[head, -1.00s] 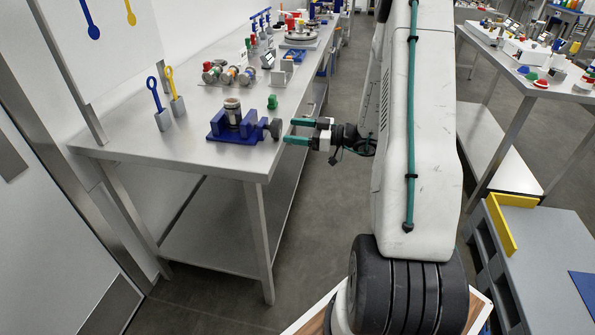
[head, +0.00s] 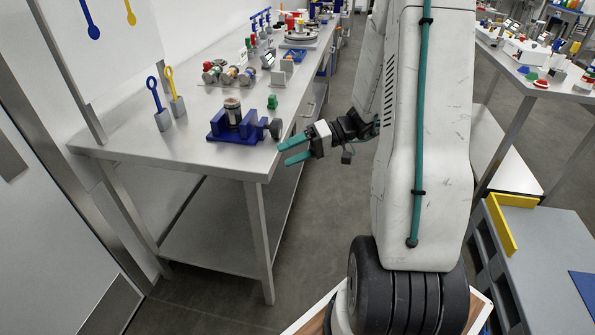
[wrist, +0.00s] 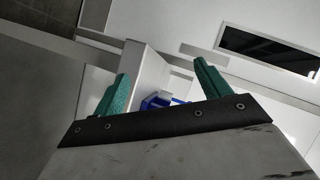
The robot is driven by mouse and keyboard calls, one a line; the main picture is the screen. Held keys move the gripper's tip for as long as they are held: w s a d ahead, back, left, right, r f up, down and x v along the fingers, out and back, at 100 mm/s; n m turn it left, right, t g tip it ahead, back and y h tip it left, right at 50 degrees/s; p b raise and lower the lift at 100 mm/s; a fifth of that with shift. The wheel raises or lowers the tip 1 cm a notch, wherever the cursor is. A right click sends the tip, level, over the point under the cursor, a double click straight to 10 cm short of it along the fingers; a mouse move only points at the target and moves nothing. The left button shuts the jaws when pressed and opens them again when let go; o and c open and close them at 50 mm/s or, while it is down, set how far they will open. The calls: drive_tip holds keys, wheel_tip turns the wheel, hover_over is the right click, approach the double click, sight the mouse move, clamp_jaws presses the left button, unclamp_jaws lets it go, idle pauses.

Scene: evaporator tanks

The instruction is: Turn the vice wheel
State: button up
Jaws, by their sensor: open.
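The blue vice (head: 228,126) stands near the front corner of the steel table, with a grey cylinder (head: 233,112) upright in it. Its dark grey wheel (head: 276,129) is on its right side, close to the table's edge. My gripper (head: 286,151) has green fingers. It is open and empty, at the table's right edge, just below and right of the wheel in the head view. In the wrist view my gripper (wrist: 160,83) has its fingers spread, with part of the blue vice (wrist: 158,101) between them, partly hidden by the gripper body. I cannot tell whether a finger touches the wheel.
The steel table (head: 130,145) holds a small green object (head: 272,102) behind the vice, and blue (head: 159,108) and yellow (head: 174,95) handled tools to the left. Valves and fittings (head: 228,73) stand further back. The aisle floor (head: 325,210) right of the table is clear.

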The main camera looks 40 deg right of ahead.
drive_tip(key=s+a+r+m+g+h, duration=0.1)
drive_tip(key=s+a+r+g+h, duration=0.3)
drive_tip(key=s, duration=0.3)
drive_tip(key=s+a+r+m+g+h, duration=0.1)
drive_tip(key=s+a+r+g+h, duration=0.2)
drive_tip(key=s+a, duration=0.3)
drive_tip(key=shift+s+r+m+g+h, duration=0.4)
drive_tip(key=shift+s+r+g, duration=0.2)
drive_tip(key=shift+g, duration=0.1)
